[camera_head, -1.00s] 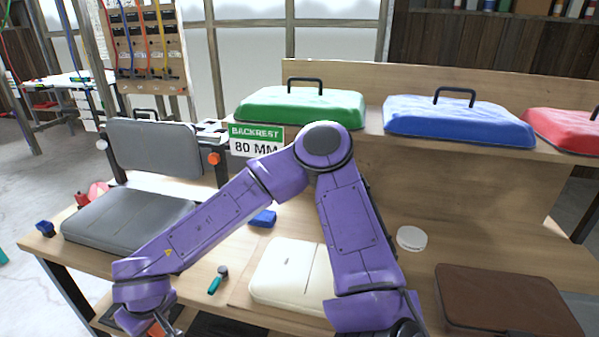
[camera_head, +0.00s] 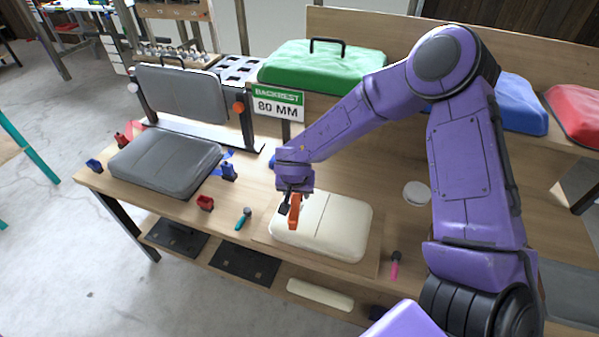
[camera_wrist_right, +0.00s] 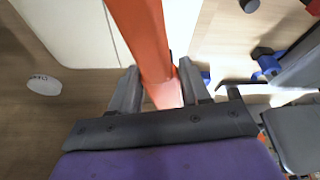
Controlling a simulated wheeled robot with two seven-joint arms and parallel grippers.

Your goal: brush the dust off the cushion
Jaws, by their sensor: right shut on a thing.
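The cream cushion (camera_head: 340,228) lies flat on the bench on a thin board. It also shows as a pale surface at the top of the right wrist view (camera_wrist_right: 80,25). My right gripper (camera_head: 292,200) is over the cushion's left part, shut on an orange-handled tool, likely the brush (camera_head: 295,214). The orange handle (camera_wrist_right: 143,40) runs up from between the fingers in the right wrist view. Its far end is out of that view, so I cannot tell whether it touches the cushion. No dust can be made out at this size. My left gripper is not in view.
A grey seat cushion (camera_head: 165,160) and an upright grey backrest (camera_head: 182,92) are at left. Red and blue clamps, a teal-handled tool (camera_head: 243,218), a pink-handled tool (camera_head: 395,266) and a white disc (camera_head: 416,193) lie around. Green (camera_head: 320,66), blue and red cushions sit on the shelf behind.

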